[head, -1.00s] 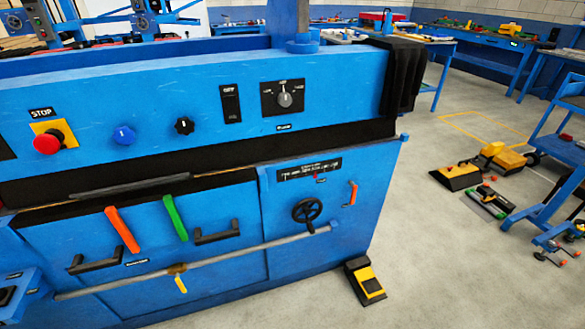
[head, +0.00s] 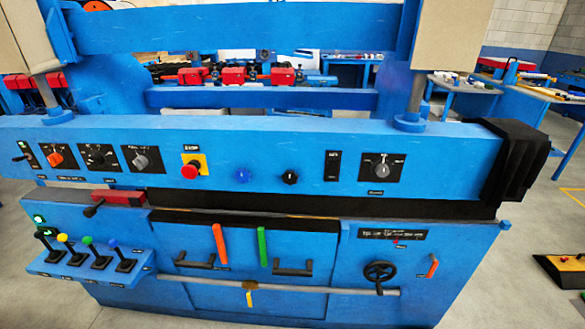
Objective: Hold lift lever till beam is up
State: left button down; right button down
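A bank of several short levers stands on a blue shelf (head: 50,266) at the lower left of the blue machine. The levers have a dark knob (head: 40,234), a yellow knob (head: 62,238), a green knob (head: 87,241) and a blue knob (head: 113,243). I cannot read which is the lift lever. A wide blue beam (head: 260,140) carrying switches and dials spans the machine front, above a dark gap (head: 330,203). Another blue crossbeam (head: 240,28) is higher up, between two posts. Neither of my grippers is in view.
A red stop button (head: 190,170) sits mid-beam. Orange (head: 219,243) and green (head: 262,247) handles, a grey bar (head: 275,287) and a handwheel (head: 380,272) are on the lower front. Black bellows (head: 517,163) hang at the right end.

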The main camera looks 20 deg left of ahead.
aim_at(87, 240)
jog(key=u, duration=2.3)
jog(key=i+j+z, duration=0.45)
jog(key=i+j, duration=0.2)
jog(key=i+j+z, duration=0.25)
jog(key=j, duration=0.2)
jog(key=i+j+z, duration=0.25)
jog(key=j, duration=0.25)
